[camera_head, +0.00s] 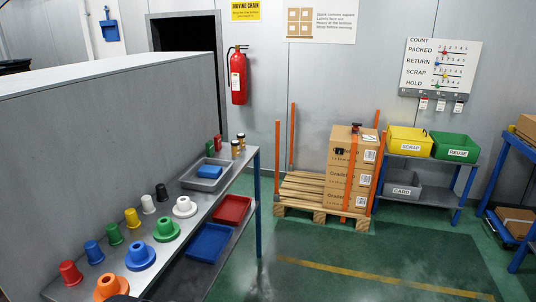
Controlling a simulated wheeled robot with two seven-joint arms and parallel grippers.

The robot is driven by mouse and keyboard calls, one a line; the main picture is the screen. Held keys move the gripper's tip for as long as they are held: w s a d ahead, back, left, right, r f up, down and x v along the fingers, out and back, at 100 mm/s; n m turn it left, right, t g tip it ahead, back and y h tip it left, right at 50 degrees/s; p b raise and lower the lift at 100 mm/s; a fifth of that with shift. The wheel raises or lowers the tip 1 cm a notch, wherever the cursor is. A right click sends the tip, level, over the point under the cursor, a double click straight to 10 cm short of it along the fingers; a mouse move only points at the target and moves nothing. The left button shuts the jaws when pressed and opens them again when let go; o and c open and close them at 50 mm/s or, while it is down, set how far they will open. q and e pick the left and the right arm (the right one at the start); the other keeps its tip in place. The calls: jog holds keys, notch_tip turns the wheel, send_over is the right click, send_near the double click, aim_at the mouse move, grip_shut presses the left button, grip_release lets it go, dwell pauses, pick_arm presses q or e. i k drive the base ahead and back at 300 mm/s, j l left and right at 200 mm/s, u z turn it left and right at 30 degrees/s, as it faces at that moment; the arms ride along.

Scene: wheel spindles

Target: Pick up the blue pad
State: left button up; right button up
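A small blue block (209,171), which looks like the blue pad, lies in a shallow grey tray (190,184) toward the far end of the shelf bench on the left. The tray's rim stands around it, and nothing covers it from above. Neither of my grippers shows in the head view.
The bench top (186,222) holds coloured cups and flanged spindles, including a white spindle (185,207) near the tray. Red and green pieces and small jars stand beyond it. A grey partition (110,130) rises behind. Open green floor (370,262) lies to the right.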

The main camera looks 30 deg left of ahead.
aim_at(205, 171)
jog(key=i+u, duration=0.2)
jog(key=i, duration=0.5)
jog(key=i+l+u, duration=0.2)
jog(key=i, duration=0.5)
jog(key=i+u, duration=0.3)
jog(key=u, duration=0.15)
jog(key=i+u, duration=0.25)
jog(key=u, duration=0.15)
jog(key=i+l+u, duration=0.25)
jog(key=u, duration=0.2)
